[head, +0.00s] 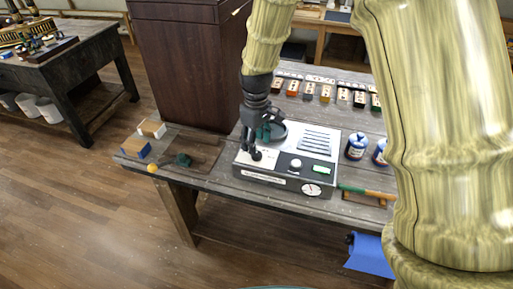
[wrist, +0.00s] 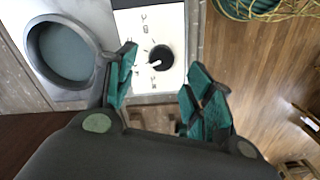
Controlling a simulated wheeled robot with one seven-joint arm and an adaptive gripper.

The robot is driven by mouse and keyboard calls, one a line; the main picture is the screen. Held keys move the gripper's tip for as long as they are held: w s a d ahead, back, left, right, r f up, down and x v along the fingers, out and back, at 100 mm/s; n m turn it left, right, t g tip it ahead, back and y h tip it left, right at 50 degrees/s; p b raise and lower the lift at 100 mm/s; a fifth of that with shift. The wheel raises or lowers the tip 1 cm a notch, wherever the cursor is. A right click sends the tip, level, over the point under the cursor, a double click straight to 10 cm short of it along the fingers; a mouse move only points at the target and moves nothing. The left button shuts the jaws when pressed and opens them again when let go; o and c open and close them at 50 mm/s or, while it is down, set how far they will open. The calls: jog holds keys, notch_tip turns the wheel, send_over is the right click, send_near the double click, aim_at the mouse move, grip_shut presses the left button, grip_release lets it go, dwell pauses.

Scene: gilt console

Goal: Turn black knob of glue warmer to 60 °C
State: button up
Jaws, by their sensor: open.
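The glue warmer (head: 285,181) is a pale box on the dark wooden bench, with a round pot (wrist: 65,52) set in its top. Its black knob (wrist: 160,56) stands on a white panel with small printed marks too small to read. A white pointer on the knob points left and slightly down in the wrist view. The knob also shows in the head view (head: 257,156) at the warmer's front left. My gripper (wrist: 160,64) is open, with one teal-padded finger on each side of the knob; I see no clear contact. In the head view my gripper (head: 255,146) points down over it.
A white knob (head: 296,164), green display (head: 321,170) and dial (head: 311,190) share the warmer's front. A dark cabinet (head: 185,65) rises behind.

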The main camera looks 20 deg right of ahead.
aim_at(257, 155)
jog(key=shift+s+d+f+p, duration=0.1)
jog(key=shift+s+f+p, duration=0.25)
jog(key=shift+f, duration=0.4)
jog(key=shift+w+f+p, duration=0.25)
jog(key=shift+f+p, duration=0.05)
jog(key=shift+f, duration=0.85)
jog(key=shift+s+f, duration=0.15)
jog(key=shift+f, duration=0.15)
jog(key=shift+f, duration=0.1)
jog(key=shift+c, duration=0.3)
jog(key=c, duration=0.9)
